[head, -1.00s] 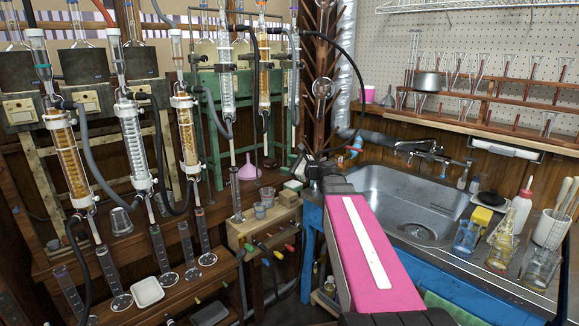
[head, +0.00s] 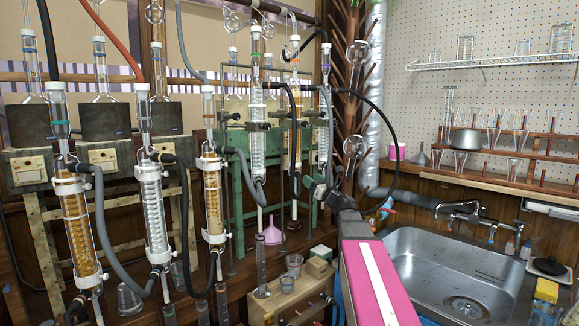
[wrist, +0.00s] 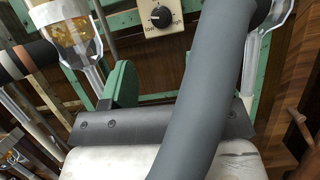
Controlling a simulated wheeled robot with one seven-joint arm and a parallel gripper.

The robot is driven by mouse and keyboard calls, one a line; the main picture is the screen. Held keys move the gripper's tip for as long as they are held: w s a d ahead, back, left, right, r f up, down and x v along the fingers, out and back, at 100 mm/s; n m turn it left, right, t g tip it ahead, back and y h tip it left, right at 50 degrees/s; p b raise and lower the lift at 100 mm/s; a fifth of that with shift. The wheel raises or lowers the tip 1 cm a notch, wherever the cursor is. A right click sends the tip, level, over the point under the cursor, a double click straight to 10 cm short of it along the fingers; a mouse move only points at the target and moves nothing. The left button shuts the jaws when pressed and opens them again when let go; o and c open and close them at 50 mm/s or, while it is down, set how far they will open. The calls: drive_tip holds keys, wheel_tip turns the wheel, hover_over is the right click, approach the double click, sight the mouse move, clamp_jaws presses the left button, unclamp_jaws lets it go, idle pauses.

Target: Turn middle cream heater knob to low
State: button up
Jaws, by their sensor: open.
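Three cream heater boxes stand in a row at the left in the head view, under dark blocks holding flasks. The middle cream heater (head: 122,168) has a pale front plate with its small knob (head: 103,156); its setting is too small to read. My gripper (head: 320,189) is to the right of these heaters, in front of the green stand, open with nothing seen in it. In the wrist view, a black knob (wrist: 159,15) sits on a pale plate marked low and high, near green framing. I cannot tell which heater it belongs to. A grey hose hides part of the gripper.
A thick grey hose (wrist: 205,95) crosses close before the wrist camera. Glass condensers (head: 153,215) and hoses hang in front of the cream heaters. The green stand (head: 240,160) carries more glassware. A wooden block (head: 262,309) with cylinders and beakers is below; a sink (head: 450,265) is right.

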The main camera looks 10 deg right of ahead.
drive_tip(key=x, duration=1)
drive_tip(key=shift+w+r, duration=0.15)
drive_tip(key=shift+w, duration=0.2)
drive_tip(key=shift+a, duration=0.1)
drive_tip(key=shift+c, duration=0.4)
drive_tip(key=c, duration=0.8)
drive_tip(key=shift+c, duration=0.2)
